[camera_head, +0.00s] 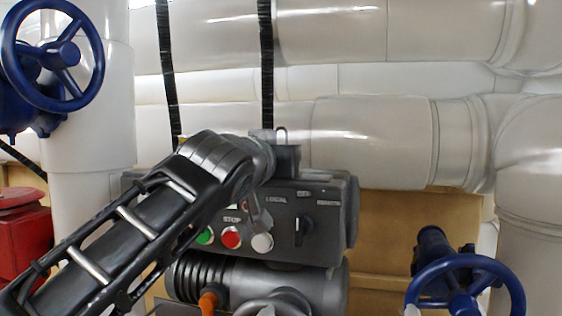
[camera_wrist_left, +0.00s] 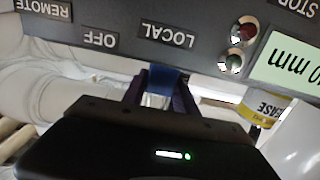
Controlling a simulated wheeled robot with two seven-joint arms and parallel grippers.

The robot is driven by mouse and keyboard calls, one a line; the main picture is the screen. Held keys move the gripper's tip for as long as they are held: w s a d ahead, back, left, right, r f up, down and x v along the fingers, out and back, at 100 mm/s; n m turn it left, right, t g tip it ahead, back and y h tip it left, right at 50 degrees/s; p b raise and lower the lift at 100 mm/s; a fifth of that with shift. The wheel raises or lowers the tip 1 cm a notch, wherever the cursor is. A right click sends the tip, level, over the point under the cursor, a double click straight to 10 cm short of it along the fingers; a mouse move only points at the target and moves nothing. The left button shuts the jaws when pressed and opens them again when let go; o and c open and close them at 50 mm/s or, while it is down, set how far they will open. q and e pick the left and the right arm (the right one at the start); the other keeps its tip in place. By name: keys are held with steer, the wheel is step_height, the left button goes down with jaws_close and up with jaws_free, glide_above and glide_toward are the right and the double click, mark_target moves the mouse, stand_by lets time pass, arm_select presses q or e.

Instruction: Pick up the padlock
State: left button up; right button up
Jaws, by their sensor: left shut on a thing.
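The padlock shows in the head view as a thin metal shackle loop (camera_head: 282,131) standing above the grey control box (camera_head: 328,215). Its body is hidden behind my left gripper in that view. My left gripper (camera_head: 286,156) is at the top edge of the box. In the left wrist view, the dark fingers of my left gripper (camera_wrist_left: 160,76) are shut on a blue block (camera_wrist_left: 168,81), which appears to be the padlock's body. I cannot tell whether the padlock rests on the box or hangs clear. My right gripper is in neither view.
The box front carries a green button (camera_head: 205,236), a red button (camera_head: 231,238) and a black selector knob (camera_head: 303,230). Blue handwheels stand at upper left (camera_head: 55,55) and lower right (camera_head: 465,287). Large white pipes (camera_head: 370,135) run close behind the box.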

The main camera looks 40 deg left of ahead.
arm_select(q)
jaws_close()
steer(key=shift+r, duration=0.1)
steer(key=shift+r, duration=0.7)
step_height(320, 180, up, 2)
steer(key=f+b+v, duration=0.1)
steer(key=b+v, duration=0.4)
steer(key=v, duration=1.3)
steer(key=shift+d+f, duration=0.1)
